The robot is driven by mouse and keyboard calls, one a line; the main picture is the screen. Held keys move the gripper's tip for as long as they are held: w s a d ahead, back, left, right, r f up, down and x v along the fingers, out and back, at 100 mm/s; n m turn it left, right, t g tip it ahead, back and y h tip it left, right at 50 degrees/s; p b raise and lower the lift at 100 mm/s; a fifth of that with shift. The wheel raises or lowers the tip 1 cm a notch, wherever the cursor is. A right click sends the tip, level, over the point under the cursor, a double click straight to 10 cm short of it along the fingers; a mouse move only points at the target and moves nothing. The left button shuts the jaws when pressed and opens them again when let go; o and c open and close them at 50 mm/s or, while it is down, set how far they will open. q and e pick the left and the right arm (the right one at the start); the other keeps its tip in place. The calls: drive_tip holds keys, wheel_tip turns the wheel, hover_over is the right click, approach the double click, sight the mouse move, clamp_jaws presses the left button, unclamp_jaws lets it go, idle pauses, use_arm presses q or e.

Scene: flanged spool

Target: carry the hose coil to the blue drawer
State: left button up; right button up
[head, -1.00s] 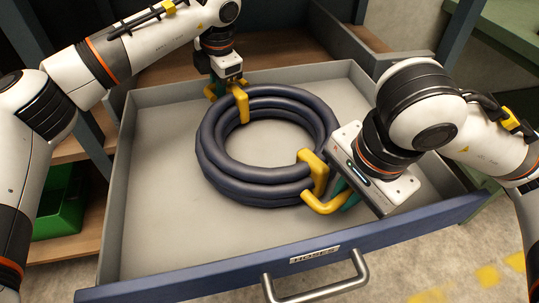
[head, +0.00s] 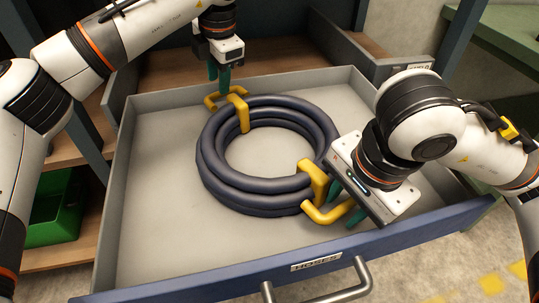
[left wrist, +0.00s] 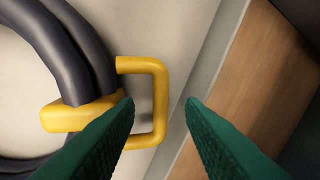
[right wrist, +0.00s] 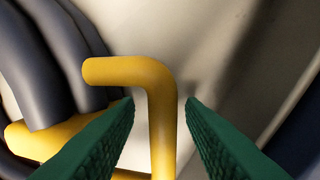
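The dark blue hose coil (head: 213,165) lies flat on the grey floor of the drawer with the blue front (head: 400,243), which is labelled HOSES. It has a yellow handle at its back (head: 238,103) and another at its front right (head: 318,180). My left gripper (head: 221,90) is open just above the back handle; in the left wrist view that handle (left wrist: 160,85) shows between and beyond the fingertips. My right gripper (head: 342,203) is open at the front-right handle; in the right wrist view its bar (right wrist: 158,105) runs between the fingers. Contact is unclear.
Grey walls (head: 122,190) enclose the drawer, and a metal pull (head: 325,292) is on its front. A green bin (head: 55,215) stands on a shelf at the left. Another drawer or compartment (head: 395,65) is behind at the right. The drawer floor left of the coil is clear.

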use_arm(q)
drive_tip(key=v, duration=0.6)
drive_tip(key=shift+r, duration=0.2)
use_arm(e)
wheel_tip(320, 180, up, 12)
drive_tip(key=s+d, duration=0.1)
drive_tip(key=shift+s+d, duration=0.15)
drive_tip(key=shift+s, duration=0.25)
use_arm(q)
drive_tip(key=shift+d, duration=0.1)
use_arm(e)
drive_tip(key=shift+f, duration=0.1)
